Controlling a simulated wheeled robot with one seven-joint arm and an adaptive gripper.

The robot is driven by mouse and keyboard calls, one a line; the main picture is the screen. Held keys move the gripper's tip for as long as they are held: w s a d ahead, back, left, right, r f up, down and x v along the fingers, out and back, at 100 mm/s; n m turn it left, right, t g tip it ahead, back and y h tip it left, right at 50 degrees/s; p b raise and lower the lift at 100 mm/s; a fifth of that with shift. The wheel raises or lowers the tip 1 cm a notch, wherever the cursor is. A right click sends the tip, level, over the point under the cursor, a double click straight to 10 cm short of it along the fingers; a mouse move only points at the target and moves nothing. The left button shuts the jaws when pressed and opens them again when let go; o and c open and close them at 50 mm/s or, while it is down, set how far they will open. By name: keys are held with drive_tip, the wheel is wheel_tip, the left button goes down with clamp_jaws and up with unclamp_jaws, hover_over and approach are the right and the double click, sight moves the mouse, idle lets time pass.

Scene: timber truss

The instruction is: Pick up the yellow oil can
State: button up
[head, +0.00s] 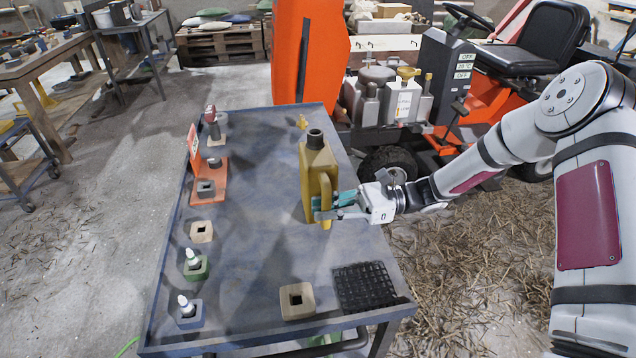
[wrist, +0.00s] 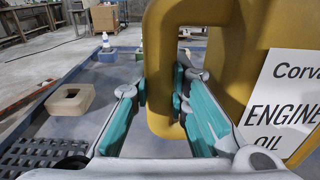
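The yellow oil can (head: 314,185) stands upright on the blue-grey cart top (head: 262,245), right of its middle, with a dark cap on top. My gripper (head: 318,207) reaches in from the right at the handle. In the wrist view, the teal finger pads of my gripper (wrist: 160,92) lie on both sides of the handle (wrist: 160,60) and appear to touch it. A white "ENGINE OIL" label shows on the can (wrist: 225,65) at the right. The can's base is partly hidden by my fingers in the head view.
Several small blocks line the cart's left side, two with white bottles (head: 193,258). A beige square block (head: 297,301) and a black grid mat (head: 364,287) lie at the near end. A small yellow item (head: 302,122) is behind the can. An orange vehicle (head: 487,100) stands behind.

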sight(332, 195)
drive_tip(key=shift+r, duration=0.1)
clamp_jaws()
drive_tip(key=shift+r, duration=0.2)
drive_tip(key=shift+r, duration=1.6)
drive_tip(key=s+d+r+p, duration=0.1)
drive_tip(key=s+d+p, duration=0.1)
drive_tip(key=s, duration=1.3)
drive_tip(key=shift+s+d+r, duration=0.2)
drive_tip(key=shift+d, duration=0.5)
drive_tip(key=shift+s, duration=0.1)
drive_tip(key=shift+o, duration=0.2)
unclamp_jaws()
clamp_jaws()
